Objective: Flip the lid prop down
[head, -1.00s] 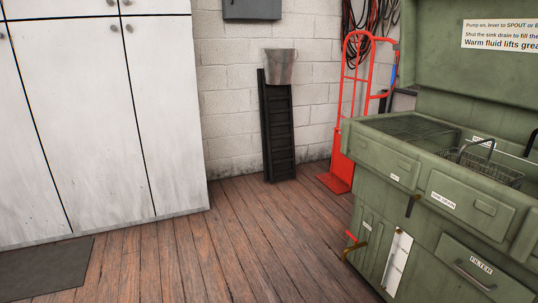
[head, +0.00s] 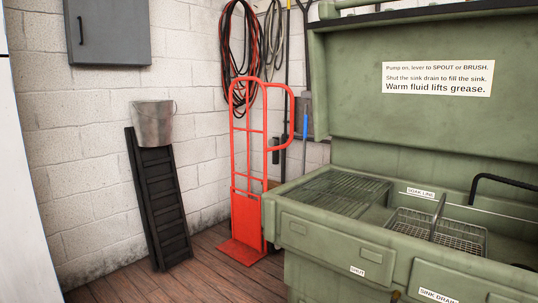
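The green parts washer stands at the right in the head view. Its lid (head: 360,110) is raised upright behind the sink and carries a white instruction sign (head: 437,79). I cannot pick out a lid prop for certain; a thin blue-topped rod (head: 305,130) shows by the lid's left edge, and I cannot tell what it belongs to. The sink holds a slotted rack (head: 335,190) at the left and a wire basket (head: 435,230) with a raised handle. My gripper is not in view.
A red hand truck (head: 262,165) stands against the wall left of the washer. A black folded step (head: 160,205) leans on the wall with a metal bucket (head: 153,124) above it. Hoses (head: 240,50) hang behind. Some wooden floor (head: 205,275) is clear in front.

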